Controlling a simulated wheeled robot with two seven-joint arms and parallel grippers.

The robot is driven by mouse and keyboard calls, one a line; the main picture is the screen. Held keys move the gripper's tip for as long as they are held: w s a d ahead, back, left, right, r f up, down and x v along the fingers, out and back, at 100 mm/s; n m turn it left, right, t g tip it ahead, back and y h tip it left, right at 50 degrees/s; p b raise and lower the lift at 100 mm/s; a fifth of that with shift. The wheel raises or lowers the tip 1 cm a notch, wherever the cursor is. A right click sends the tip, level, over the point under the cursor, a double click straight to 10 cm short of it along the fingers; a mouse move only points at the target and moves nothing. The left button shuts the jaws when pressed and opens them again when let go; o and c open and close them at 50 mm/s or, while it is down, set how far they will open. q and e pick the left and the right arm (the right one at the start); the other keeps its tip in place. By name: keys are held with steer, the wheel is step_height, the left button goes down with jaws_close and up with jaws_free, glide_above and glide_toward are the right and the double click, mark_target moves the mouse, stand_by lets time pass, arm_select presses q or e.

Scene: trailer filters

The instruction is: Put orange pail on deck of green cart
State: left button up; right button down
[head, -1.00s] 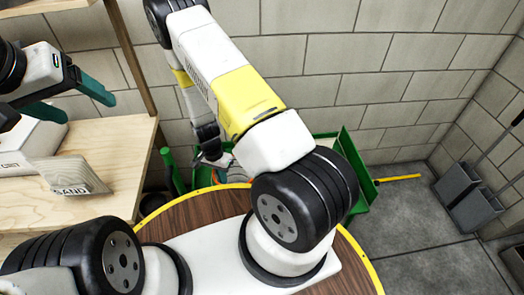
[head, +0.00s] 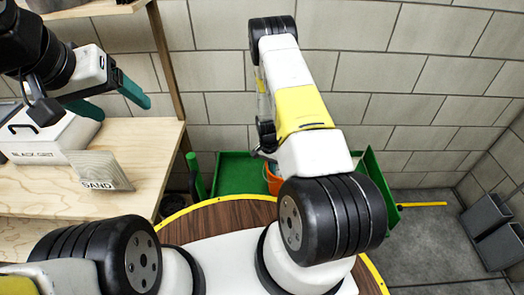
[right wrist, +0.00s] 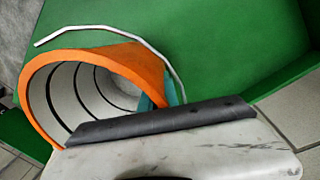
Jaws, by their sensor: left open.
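The orange pail (head: 273,181) shows in the head view beyond my right arm, against the green cart (head: 235,175); my arm hides much of it. In the right wrist view the pail (right wrist: 105,62) lies tilted in the picture, its pale inside and wire handle visible. My right gripper (right wrist: 160,97) has its teal fingertips at the pail's rim, one on each side of the wall, and is shut on it. Green cart surface (right wrist: 235,45) fills the background there. I cannot tell whether the pail touches the deck. My left gripper (head: 122,105) is open and empty above the wooden bench.
The wooden bench (head: 130,140) at left holds a white BLACK GRIT box (head: 52,140) and a SAND sign (head: 100,172). Grey dustpans (head: 485,220) stand at right. Floor right of the cart is mostly clear.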

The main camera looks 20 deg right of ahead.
steer(key=shift+f, duration=0.7)
steer(key=shift+f, duration=0.1)
steer(key=c, duration=1.6)
jaws_free()
